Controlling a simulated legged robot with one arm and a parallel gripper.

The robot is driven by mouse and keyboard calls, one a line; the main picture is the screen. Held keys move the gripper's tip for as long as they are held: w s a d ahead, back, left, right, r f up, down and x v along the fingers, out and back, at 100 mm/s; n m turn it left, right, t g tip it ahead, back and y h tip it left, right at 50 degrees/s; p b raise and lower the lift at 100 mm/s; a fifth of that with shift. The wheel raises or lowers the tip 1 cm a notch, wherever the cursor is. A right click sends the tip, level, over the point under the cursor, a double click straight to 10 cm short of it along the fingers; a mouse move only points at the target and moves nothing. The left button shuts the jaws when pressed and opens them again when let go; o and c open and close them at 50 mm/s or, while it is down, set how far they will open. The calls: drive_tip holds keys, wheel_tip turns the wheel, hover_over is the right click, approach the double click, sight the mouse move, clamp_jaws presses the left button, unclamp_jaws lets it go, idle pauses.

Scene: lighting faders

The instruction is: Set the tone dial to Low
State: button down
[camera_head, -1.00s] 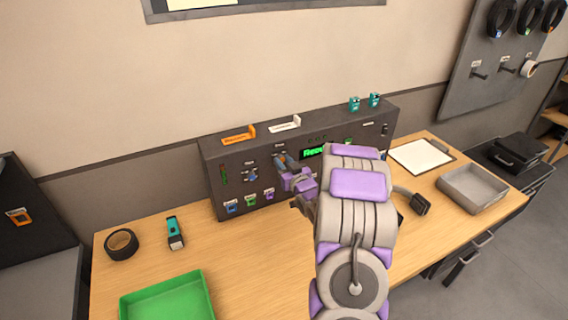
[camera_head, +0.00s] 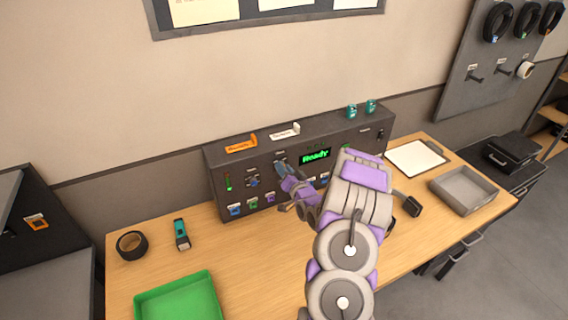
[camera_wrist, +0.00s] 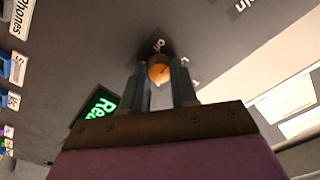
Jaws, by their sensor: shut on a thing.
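The dark console (camera_head: 350,127) stands at the back of the wooden table, its green display (camera_head: 315,157) reading "Ready". My gripper (camera_head: 282,167) is at the console's front face, left of the display. In the wrist view, my gripper (camera_wrist: 160,84) has its two blue-grey fingers on either side of a round orange-faced dial (camera_wrist: 158,73) and is shut on it. Small white letters surround the dial, but most are hidden or too small to read. In the head view my gripper hides the dial. I cannot tell its setting.
Blue, green and purple sockets (camera_head: 253,203) line the console's lower front, and a green-lit fader (camera_head: 228,182) is at its left. A grey tray (camera_head: 463,190) sits right.

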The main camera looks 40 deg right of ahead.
drive_tip(key=m+p, duration=0.1)
drive_tip(key=m, duration=0.4)
drive_tip(key=m+p, duration=0.1)
drive_tip(key=m, duration=0.4)
drive_tip(key=shift+s+d+f, duration=0.1)
drive_tip(key=shift+f, duration=0.1)
drive_tip(key=shift+m, duration=0.4)
drive_tip(key=c, duration=1.2)
unclamp_jaws()
drive_tip(key=o, duration=0.3)
drive_tip(key=shift+d, duration=0.2)
drive_tip(key=shift+a, duration=0.1)
